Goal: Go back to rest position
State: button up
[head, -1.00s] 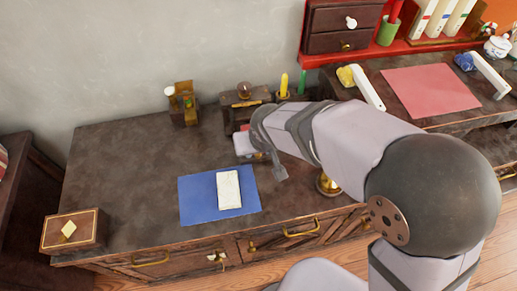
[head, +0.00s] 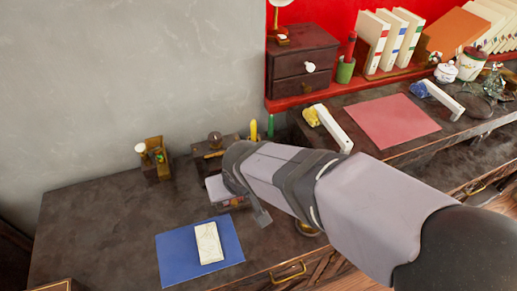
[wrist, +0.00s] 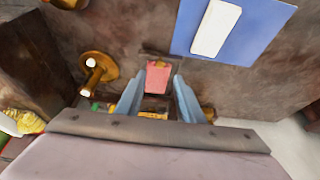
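My gripper (wrist: 158,78) shows in the wrist view as two blue-grey fingers standing apart, with nothing held between them. A small pink block-like thing (wrist: 157,78) shows in the gap, beyond the fingertips. In the head view my arm reaches in from the lower right over the dark desk (head: 95,220). Its end is above the desk, beside a small pale-topped box (head: 222,188); the fingers are mostly hidden there. A blue mat (head: 178,257) with a white pad (head: 208,243) lies left of the arm's end; they also show in the wrist view.
A wooden holder (head: 155,160) and a dark stand (head: 210,160) are along the wall. A drawer cabinet (head: 300,65), binders (head: 385,40) and a red mat (head: 391,120) are at the right. A brass object (wrist: 97,68) is near the gripper. The desk's left part is clear.

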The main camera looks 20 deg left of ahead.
jog(key=s+d+f+n, duration=0.1)
jog(key=s+d+f, duration=0.1)
jog(key=s+d+f+n+g+h, duration=0.1)
jog(key=d, duration=0.2)
jog(key=s+d+f+n+g+h, duration=0.1)
jog(key=s+d+f, duration=0.1)
jog(key=d, duration=0.1)
jog(key=shift+s+f, duration=0.3)
jog(key=shift+m+g+h, duration=0.3)
jog(key=shift+h, duration=0.3)
jog(key=d, duration=0.1)
jog(key=d+f, duration=0.1)
jog(key=d, duration=0.1)
jog(key=s+d, duration=0.1)
jog(key=d, duration=0.1)
jog(key=shift+d+f, duration=0.15)
jog(key=shift+f, duration=0.05)
jog(key=w+d+m, duration=0.2)
jog(key=d+m, duration=0.4)
jog(key=d, duration=0.6)
jog(key=w+d+m, duration=0.2)
jog(key=d+m, duration=0.3)
jog(key=d, duration=0.7)
notch_tip(320, 180, up, 15)
jog(key=p, duration=1.4)
jog(key=shift+r+g+p, duration=0.2)
jog(key=shift+g+p, duration=0.1)
jog(key=shift+w+d, duration=0.1)
